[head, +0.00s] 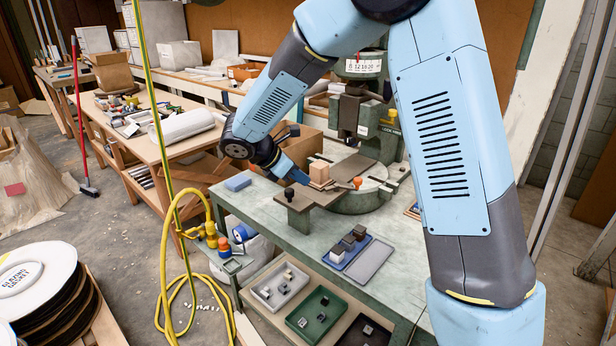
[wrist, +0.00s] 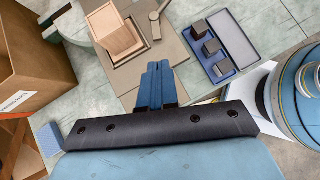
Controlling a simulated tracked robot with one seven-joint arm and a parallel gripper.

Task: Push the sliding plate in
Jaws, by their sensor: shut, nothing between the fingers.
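The sliding plate (head: 318,197) is a flat grey-brown plate that sticks out from the fly press's round bed towards the front left. A dark upright knob (head: 289,195) stands near its outer end. A wooden block (head: 319,172) sits on the plate. The plate (wrist: 128,76) and the block (wrist: 115,30) also show in the wrist view. My gripper (head: 302,178) is shut and empty, low beside the block at the plate's left side. In the wrist view the blue fingers (wrist: 157,68) lie together over the plate's near edge; I cannot tell whether they touch it.
The green fly press (head: 362,115) stands behind the plate. A blue tray with dark blocks (head: 345,250) lies on the bench in front. A cardboard box (head: 303,147) stands behind my gripper, and a blue block (head: 237,183) lies to its left.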

